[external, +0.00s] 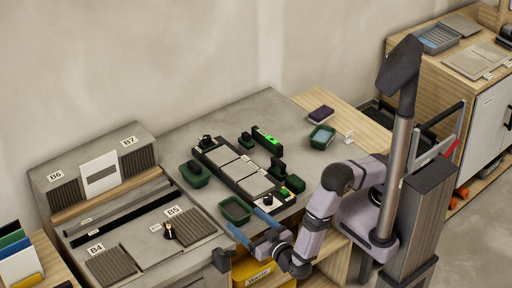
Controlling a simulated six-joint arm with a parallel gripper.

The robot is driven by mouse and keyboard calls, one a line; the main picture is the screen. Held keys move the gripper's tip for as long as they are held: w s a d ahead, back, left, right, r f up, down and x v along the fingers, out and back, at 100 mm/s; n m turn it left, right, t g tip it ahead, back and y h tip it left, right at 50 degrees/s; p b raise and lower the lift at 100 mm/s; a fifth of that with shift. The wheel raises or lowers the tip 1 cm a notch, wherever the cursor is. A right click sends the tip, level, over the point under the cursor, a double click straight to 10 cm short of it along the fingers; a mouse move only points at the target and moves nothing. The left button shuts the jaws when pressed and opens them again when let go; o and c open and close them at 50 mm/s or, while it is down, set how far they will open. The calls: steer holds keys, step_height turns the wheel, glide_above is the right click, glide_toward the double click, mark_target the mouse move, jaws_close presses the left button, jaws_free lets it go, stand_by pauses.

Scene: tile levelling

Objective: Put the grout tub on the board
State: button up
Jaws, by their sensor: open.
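The dark board (211,154) lies across the middle of the grey worktop, with several pale tiles (221,154) in a row on it. Three green tubs stand apart from it. One green tub (235,210) is at the front, just past my fingertips; another green tub (195,178) with a dark item in it is left of the board. The third green tub (321,137), with a teal inside, is at the back right. I cannot tell which is the grout tub. My gripper (244,219) is open, its two blue fingers pointing at the front tub, apparently empty.
A green level (265,138) and small dark-green tools (278,168) lie along the board's right side. A dark purple block (321,112) is at the back. Slotted bays labelled B4 to B7 fill the left, and a yellow bin (255,272) is below the front edge.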

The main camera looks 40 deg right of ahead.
mark_target(228, 207)
steer(key=shift+w+d+r+g+h+b, duration=0.15)
steer(key=shift+w+r+g+b, duration=0.1)
steer(key=shift+g+b, duration=0.25)
steer(key=shift+w+d+r+g+h+b, duration=0.15)
steer(key=shift+r+g+b, duration=0.1)
steer(key=shift+g, duration=0.35)
steer(key=shift+s+d+r+g+b, duration=0.1)
steer(key=shift+r+g+b, duration=0.2)
steer(key=shift+g, duration=0.3)
steer(key=shift+d+r+g+b, duration=0.1)
steer(key=shift+r+g+b, duration=0.15)
steer(key=shift+g, duration=0.35)
steer(key=shift+a+p+x, duration=0.15)
steer(key=shift+p+x, duration=0.3)
steer(key=shift+x, duration=1.4)
steer(key=shift+a+p+x, duration=0.15)
steer(key=shift+p+x, duration=0.25)
steer(key=shift+x, duration=1.4)
steer(key=c, duration=1.4)
step_height(228, 207, up, 10)
